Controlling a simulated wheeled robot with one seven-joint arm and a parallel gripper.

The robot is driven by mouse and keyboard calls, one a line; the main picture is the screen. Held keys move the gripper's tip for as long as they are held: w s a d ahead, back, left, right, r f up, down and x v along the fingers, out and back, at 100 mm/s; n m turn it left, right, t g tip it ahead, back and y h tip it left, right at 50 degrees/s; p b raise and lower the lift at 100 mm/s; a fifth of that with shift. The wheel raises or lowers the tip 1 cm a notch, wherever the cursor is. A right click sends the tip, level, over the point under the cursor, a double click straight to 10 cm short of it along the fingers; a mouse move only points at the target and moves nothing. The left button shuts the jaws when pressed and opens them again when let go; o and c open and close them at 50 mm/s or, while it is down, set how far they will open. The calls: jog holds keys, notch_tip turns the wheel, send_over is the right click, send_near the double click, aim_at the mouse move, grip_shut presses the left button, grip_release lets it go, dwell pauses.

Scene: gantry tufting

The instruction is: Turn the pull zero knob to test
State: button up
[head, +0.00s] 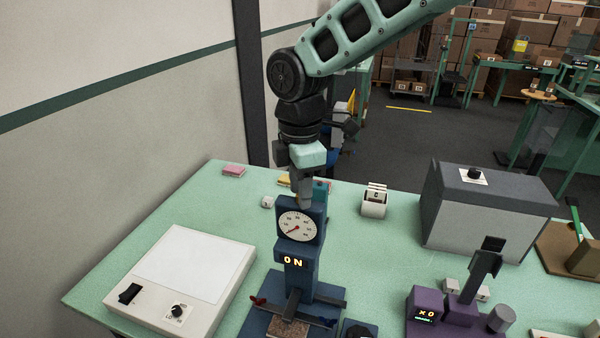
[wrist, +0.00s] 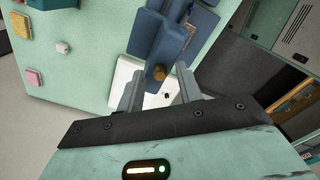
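The blue pull tester (head: 297,283) stands on the green table, with a round white dial (head: 299,226) and a lit display below it. A small brown knob (wrist: 158,73) sits at the top of the tester; I take it as the pull zero knob. In the head view it is mostly hidden behind my gripper (head: 303,200), which points down over the tester's head. In the wrist view my gripper (wrist: 158,93) has its two grey fingers apart, with the knob showing between and beyond the tips. I cannot tell whether they touch it. No setting mark on the knob is readable.
A white light box (head: 190,268) with a switch and a black knob lies to the left. A purple device (head: 440,315) and a grey box (head: 485,215) stand to the right. A white card holder (head: 374,204) and small coloured blocks (head: 234,171) lie behind.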

notch_tip(320, 180, up, 17)
jog(key=b, duration=0.3)
jog(key=shift+r+b, duration=0.2)
jog(key=shift+b, duration=0.2)
jog(key=s+d+f+m+b, duration=0.2)
jog(key=s+d+f+m, duration=0.2)
jog(key=s+f, duration=0.4)
jog(key=s+d+f+m+b, duration=0.3)
jog(key=s+f, duration=0.5)
jog(key=f, duration=0.3)
jog(key=s+d+f+m+b, duration=0.2)
jog(key=s+d+f+m, duration=0.3)
jog(key=s+f, duration=0.3)
notch_tip(320, 180, down, 2)
jog(key=shift+s+m+y+b, duration=0.2)
jog(key=shift+m+y+b, duration=0.15)
jog(key=shift+m, duration=0.45)
